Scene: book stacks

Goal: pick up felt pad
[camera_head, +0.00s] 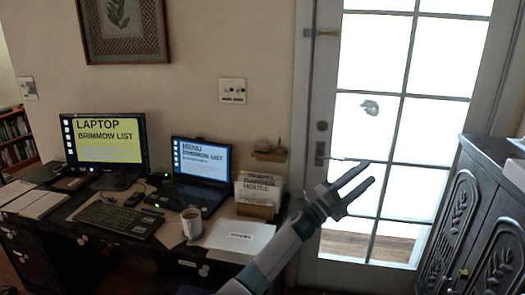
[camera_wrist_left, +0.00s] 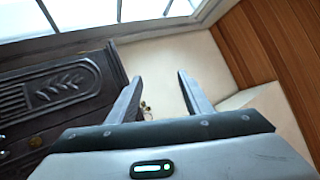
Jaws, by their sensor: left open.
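I cannot pick out a felt pad for certain in either view. My left gripper (camera_head: 368,174) is raised in front of the glazed door in the head view, right of the desk. Its two fingers are spread and nothing shows between them. In the left wrist view the open fingers (camera_wrist_left: 160,76) point toward pale wall and floor, with the dark carved cabinet (camera_wrist_left: 62,92) to their left. Some small blurred items show low between the fingers, too small to name. My right gripper is not in view.
A dark desk (camera_head: 85,257) at left holds a monitor (camera_head: 105,140), a laptop (camera_head: 201,160), a keyboard (camera_head: 118,218), a mug (camera_head: 191,223) and a white flat item (camera_head: 240,241). The door (camera_head: 305,120) stands behind my arm. A carved cabinet (camera_head: 485,225) stands at right.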

